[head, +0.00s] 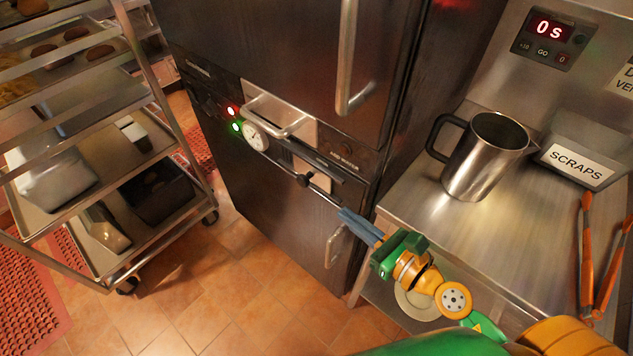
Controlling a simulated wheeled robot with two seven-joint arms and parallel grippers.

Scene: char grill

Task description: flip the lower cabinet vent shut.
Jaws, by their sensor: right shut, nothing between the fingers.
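The tall dark cabinet has a lower door (270,205) that is closed. Between its upper and lower sections is a control band with a dial, and at its right a slotted vent panel (318,158). A small black knob (304,180) sits just below this panel, by a thin metal strip. I cannot tell clearly whether the vent is open or shut. My right gripper (350,222) is shut and empty, its blue fingers pointing up-left toward the strip, right of and below the knob. Its fingertips look close to the cabinet front; contact is unclear. My left gripper is not in view.
A steel counter (430,225) at the right holds a metal pitcher (487,155), a scraps bin (575,160) and orange-handled tongs (587,260). A tray rack (160,85) stands at the left. The lower door's handle (334,245) sticks out below my gripper. Tiled floor lies open in front.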

